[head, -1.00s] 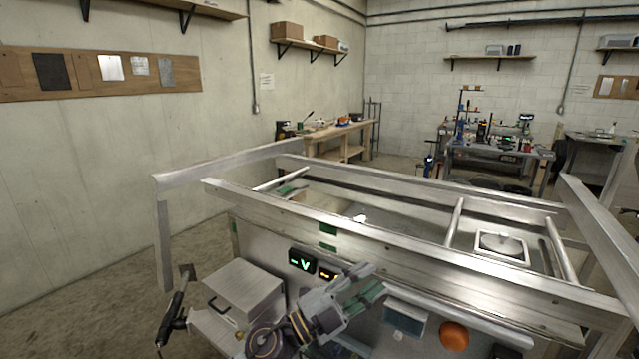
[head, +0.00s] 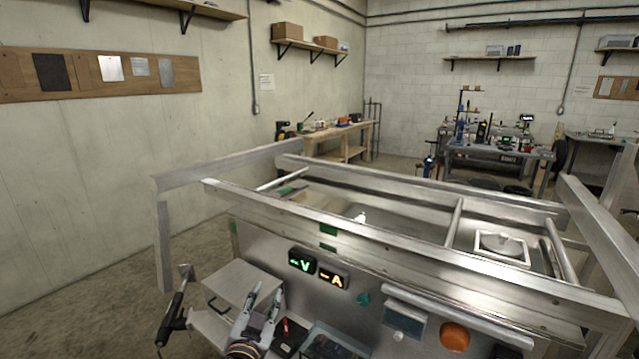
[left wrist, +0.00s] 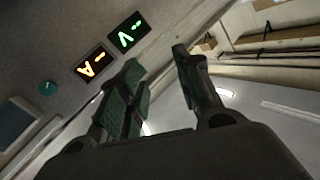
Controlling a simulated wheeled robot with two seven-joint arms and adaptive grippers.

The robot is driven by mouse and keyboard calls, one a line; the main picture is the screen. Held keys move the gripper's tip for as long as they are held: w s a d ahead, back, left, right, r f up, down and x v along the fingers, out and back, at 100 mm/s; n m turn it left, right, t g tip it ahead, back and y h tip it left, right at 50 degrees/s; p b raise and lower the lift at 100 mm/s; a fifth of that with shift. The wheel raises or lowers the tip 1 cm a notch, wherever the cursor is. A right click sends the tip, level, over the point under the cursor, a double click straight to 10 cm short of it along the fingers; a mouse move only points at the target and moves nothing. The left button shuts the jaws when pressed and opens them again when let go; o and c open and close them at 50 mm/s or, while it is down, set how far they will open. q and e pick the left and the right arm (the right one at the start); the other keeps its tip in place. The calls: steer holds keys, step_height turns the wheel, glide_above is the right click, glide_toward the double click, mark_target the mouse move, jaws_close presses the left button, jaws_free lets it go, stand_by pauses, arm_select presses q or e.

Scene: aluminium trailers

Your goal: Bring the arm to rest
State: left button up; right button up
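My left gripper (head: 263,308) is low in front of the aluminium trailer's front panel (head: 290,238), near the bottom of the head view. Its two fingers point up and are apart, with nothing between them. The left wrist view also shows the two green-padded fingers (left wrist: 160,88) spread and empty. Beyond them are the green "V" display (left wrist: 129,31) and the orange "A" display (left wrist: 90,64) on the panel. My right gripper shows in neither view.
A drawer unit (head: 243,284) stands left of the left gripper, with a torch-like tool (head: 172,308) hanging beside it. A tray (head: 335,342) and a small red item (head: 286,326) lie to its right. The trailer's frame rail (head: 330,232) runs above. An orange knob (head: 454,336) sits farther right.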

arm_select(q)
steer(key=s+a+f+n+g+y, duration=0.1)
steer(key=s+a+f+n+g, duration=0.1)
steer(key=s+a+f+g, duration=0.25)
steer(key=s+a+f+n+g+y, duration=0.1)
steer(key=s+a+f+g, duration=0.15)
steer(key=s+f, duration=0.4)
steer(key=s+a+f+g+h, duration=0.1)
steer(key=s+a+f+g, duration=0.1)
steer(key=s+f+g, duration=0.75)
steer(key=s+f+t, duration=0.1)
steer(key=s+f, duration=0.2)
steer(key=f, duration=1.4)
steer(key=s+f+t, duration=0.1)
steer(key=s+f, duration=0.3)
steer(key=f, duration=1.2)
steer(key=s+a+f+g, duration=0.1)
steer(key=s+a+f, duration=0.2)
steer(key=s+f, duration=0.7)
steer(key=s+a+f, duration=0.3)
steer(key=s+f, duration=0.7)
steer(key=s, duration=0.1)
steer(key=shift+g, duration=0.35)
steer(key=shift+s, duration=0.1)
